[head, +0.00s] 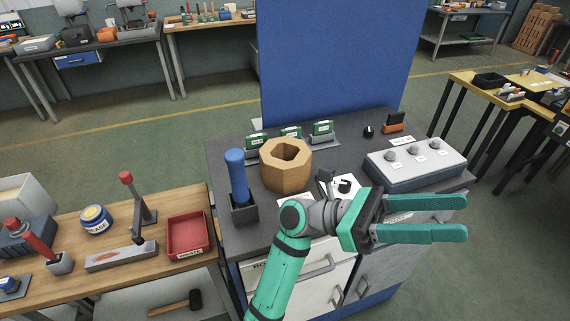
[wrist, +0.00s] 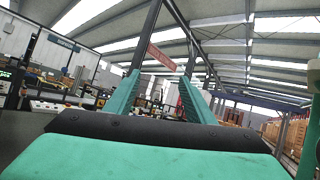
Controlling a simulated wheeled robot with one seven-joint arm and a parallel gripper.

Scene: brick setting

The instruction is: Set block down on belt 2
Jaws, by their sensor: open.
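My gripper (head: 464,217) is open and empty, above the front right of the dark workbench in the head view. Its two teal fingers point to the right, apart. In the wrist view the open fingers (wrist: 158,95) point out over the hall, with nothing between them. I see no belt marked 2 in either view. No item is clearly the task's block. A hollow, many-sided wooden piece (head: 272,180) stands on the workbench, left of and behind my gripper, apart from it.
The workbench (head: 226,150) carries a blue-handled tool (head: 237,175) in a black holder, green cards in stands (head: 290,133) and a grey box with knobs (head: 415,160). A blue panel (head: 335,60) rises behind. A wooden table with a red tray (head: 188,234) adjoins left. Open floor lies behind.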

